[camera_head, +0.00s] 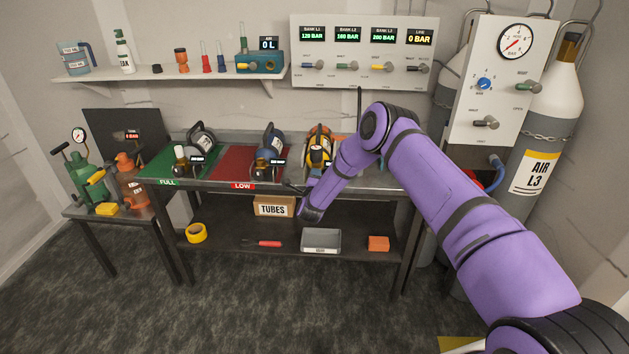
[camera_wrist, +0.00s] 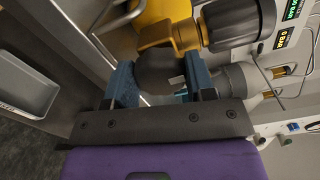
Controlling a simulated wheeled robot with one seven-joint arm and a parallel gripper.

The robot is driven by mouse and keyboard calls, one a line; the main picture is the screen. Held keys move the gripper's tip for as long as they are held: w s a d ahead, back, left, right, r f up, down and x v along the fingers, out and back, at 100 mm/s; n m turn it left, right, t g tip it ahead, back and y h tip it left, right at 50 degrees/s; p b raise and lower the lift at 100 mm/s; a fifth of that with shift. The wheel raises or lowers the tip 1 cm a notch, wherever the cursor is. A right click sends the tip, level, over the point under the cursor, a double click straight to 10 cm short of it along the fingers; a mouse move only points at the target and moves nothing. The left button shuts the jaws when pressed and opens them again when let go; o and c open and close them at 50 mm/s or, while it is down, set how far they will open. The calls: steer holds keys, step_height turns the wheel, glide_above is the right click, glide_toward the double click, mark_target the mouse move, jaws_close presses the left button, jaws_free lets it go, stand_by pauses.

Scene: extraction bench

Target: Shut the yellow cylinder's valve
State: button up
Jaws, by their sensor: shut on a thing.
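The yellow cylinder (camera_head: 318,135) lies on the bench at the right of the row, partly hidden by my arm. In the wrist view, its yellow body (camera_wrist: 163,12) shows at the top, with a dark grey valve fitting (camera_wrist: 232,22) beside it. My gripper (camera_wrist: 160,76) has its two blue fingers on either side of a dark round knob (camera_wrist: 158,66) and is shut on it. A small pale mark shows on the knob. In the head view, my gripper is mostly hidden by my wrist at the bench's front edge.
A blue-grey cylinder (camera_head: 273,143) and a dark grey cylinder (camera_head: 202,138) lie to the left on the red mat (camera_head: 238,163) and green mat (camera_head: 160,168). A grey tray (camera_head: 321,240) and a TUBES box (camera_head: 273,206) sit on the lower shelf. The valve panel (camera_head: 362,50) hangs behind.

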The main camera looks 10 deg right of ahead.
stand_by(0.4)
steer(key=o, duration=0.9)
steer(key=shift+o, duration=0.2)
steer(key=shift+s, duration=0.15)
steer(key=v, duration=1)
steer(key=shift+s+a, duration=0.15)
steer(key=shift+s, duration=0.1)
